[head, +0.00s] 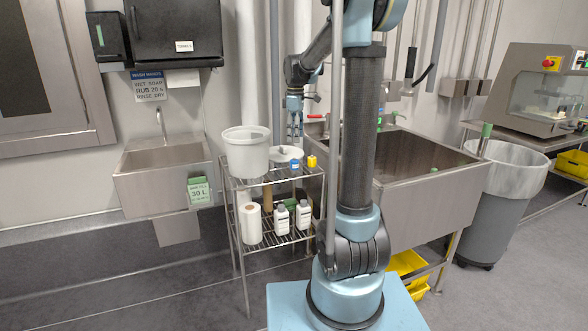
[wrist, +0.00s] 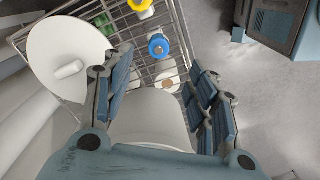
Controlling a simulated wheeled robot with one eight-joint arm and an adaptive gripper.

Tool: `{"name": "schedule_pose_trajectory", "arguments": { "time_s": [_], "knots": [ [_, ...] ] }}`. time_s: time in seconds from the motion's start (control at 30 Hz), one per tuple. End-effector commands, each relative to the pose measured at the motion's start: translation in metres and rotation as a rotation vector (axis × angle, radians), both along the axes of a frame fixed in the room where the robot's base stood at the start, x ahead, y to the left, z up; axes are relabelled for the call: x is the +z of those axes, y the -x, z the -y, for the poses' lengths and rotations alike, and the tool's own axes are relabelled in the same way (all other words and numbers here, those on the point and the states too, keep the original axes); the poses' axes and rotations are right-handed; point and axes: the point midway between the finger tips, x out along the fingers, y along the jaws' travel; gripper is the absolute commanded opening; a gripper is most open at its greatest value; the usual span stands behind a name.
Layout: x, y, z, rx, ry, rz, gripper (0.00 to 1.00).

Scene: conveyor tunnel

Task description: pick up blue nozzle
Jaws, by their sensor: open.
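The blue nozzle (head: 295,165) sits on the top wire shelf of a small rack, beside a yellow nozzle (head: 311,161). In the wrist view the blue nozzle (wrist: 158,46) is a round blue piece with a pale centre, beyond the fingertips and between their lines. The yellow nozzle (wrist: 140,5) is at the top edge there. My gripper (head: 295,132) hangs above the shelf, pointing down, over the area of the white lid and the blue nozzle. In the wrist view my gripper (wrist: 164,80) is open, with nothing held between its fingers.
A white bucket (head: 247,153) stands on the rack (head: 270,178), left of the nozzles. A white lid (head: 285,153) with a knob lies behind them. Bottles (head: 282,219) and a paper roll (head: 250,223) stand on the lower shelf. A sink (head: 420,165) is to the right.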

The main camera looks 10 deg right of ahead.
Motion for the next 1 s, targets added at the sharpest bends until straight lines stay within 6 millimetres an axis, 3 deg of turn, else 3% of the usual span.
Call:
{"name": "schedule_pose_trajectory", "arguments": {
  "time_s": [0.4, 0.73, 1.0],
  "knots": [
    [-0.066, 0.000, 0.000, -0.001, 0.000, 0.000, 0.53],
    [-0.087, 0.000, -0.001, -0.001, 0.000, 0.000, 0.53],
    [-0.121, -0.003, -0.003, -0.001, 0.000, 0.000, 0.53]
  ]
}}
